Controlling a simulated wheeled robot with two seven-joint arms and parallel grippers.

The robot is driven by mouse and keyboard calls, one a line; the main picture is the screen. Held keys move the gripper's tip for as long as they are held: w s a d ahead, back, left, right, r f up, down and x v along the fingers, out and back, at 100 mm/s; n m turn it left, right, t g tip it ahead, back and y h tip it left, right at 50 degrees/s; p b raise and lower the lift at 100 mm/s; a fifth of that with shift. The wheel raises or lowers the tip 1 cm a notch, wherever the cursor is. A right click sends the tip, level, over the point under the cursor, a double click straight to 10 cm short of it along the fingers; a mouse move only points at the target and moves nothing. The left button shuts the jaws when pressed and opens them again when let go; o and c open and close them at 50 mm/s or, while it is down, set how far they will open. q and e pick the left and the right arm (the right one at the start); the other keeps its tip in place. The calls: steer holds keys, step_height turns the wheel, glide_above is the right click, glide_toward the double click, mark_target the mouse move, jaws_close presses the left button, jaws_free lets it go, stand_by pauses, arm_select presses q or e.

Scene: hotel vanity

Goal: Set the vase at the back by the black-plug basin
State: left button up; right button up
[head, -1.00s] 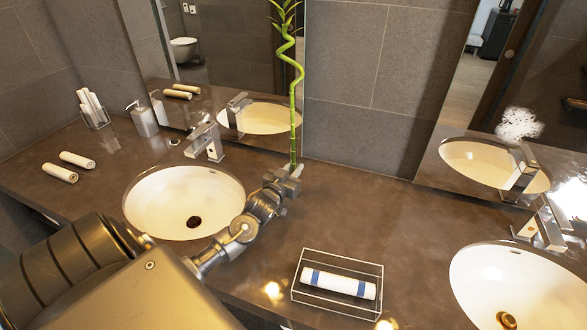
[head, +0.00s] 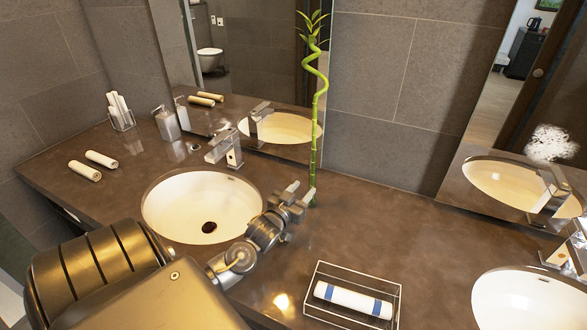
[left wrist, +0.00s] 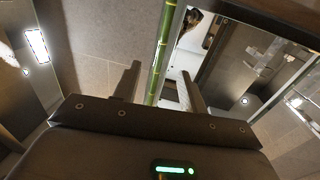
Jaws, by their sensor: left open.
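The vase's tall green bamboo stalk (head: 316,130), with a spiral top and leaves, stands upright at the back of the counter, against the mirror's right edge. The vase body itself cannot be made out; my left gripper is in front of the stalk's foot. My left gripper (head: 299,194) is open. In the left wrist view the stalk (left wrist: 162,55) shows between its two fingers (left wrist: 160,85); contact cannot be told. The left basin (head: 165,208) has a black drain plug (head: 209,227). The right basin (head: 520,300) is partly cut off, its plug out of view.
A wire tray (head: 398,300) with a rolled towel (head: 353,299) sits at the front, between the basins. A faucet (head: 225,148), a soap dispenser (head: 167,123), a holder of rolls (head: 121,112) and two loose rolls (head: 93,165) stand or lie at left. The counter right of the stalk is clear.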

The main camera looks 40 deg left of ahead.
arm_select(q)
steer(key=b+v, duration=0.1)
steer(key=v, duration=0.4)
steer(key=shift+s, duration=0.25)
